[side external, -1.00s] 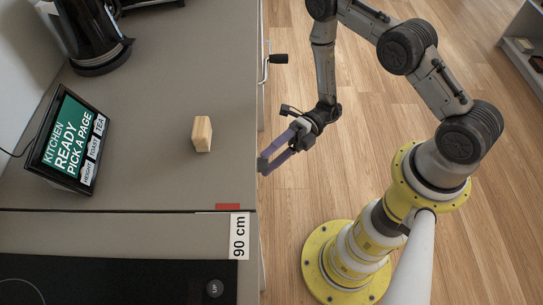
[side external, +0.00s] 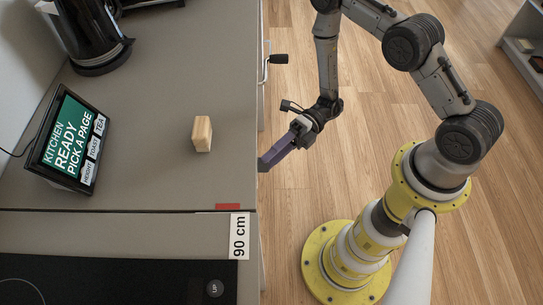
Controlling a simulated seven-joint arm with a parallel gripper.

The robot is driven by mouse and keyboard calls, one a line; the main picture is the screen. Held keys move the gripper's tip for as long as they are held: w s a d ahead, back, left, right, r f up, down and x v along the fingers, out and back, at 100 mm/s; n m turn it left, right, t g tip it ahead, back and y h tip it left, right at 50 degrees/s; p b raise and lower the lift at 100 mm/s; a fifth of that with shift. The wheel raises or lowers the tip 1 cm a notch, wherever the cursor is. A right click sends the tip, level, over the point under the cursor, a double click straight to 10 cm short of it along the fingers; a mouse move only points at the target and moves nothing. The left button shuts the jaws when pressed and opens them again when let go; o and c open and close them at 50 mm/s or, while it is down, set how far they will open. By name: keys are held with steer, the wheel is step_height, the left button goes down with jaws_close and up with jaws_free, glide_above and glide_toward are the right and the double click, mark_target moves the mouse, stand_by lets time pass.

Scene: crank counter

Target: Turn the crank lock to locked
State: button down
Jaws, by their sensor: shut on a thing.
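A crank (side external: 278,59) with a black knob and a thin metal arm sticks out from the counter's front edge, in the upper middle of the side external view. My gripper (side external: 264,164) is at the same front edge, well below the crank in the picture and apart from it. Its purple fingers are together, shut on a small part at the counter front. The fingers and counter edge hide that part; by its place I take it for the crank lock. Its setting, locked or not, cannot be seen.
On the grey counter (side external: 160,170) stand a wooden block (side external: 202,133), a tablet screen (side external: 68,138) and a black kettle (side external: 90,40). A red marker (side external: 228,207) and a "90 cm" label (side external: 239,236) are near the front edge. The wooden floor (side external: 300,215) in front is open.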

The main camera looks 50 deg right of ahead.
steer(key=n+h, duration=0.1)
steer(key=h, duration=0.1)
steer(key=r+n+t+h, duration=0.1)
steer(key=n+h, duration=0.1)
steer(key=shift+s+n, duration=0.15)
steer(key=shift+n, duration=0.15)
stand_by(0.5)
steer(key=shift+c, duration=2.1)
jaws_free()
steer(key=v, duration=1.3)
steer(key=shift+s+d+r, duration=0.15)
steer(key=shift+d+r, duration=0.1)
steer(key=shift+r, duration=0.1)
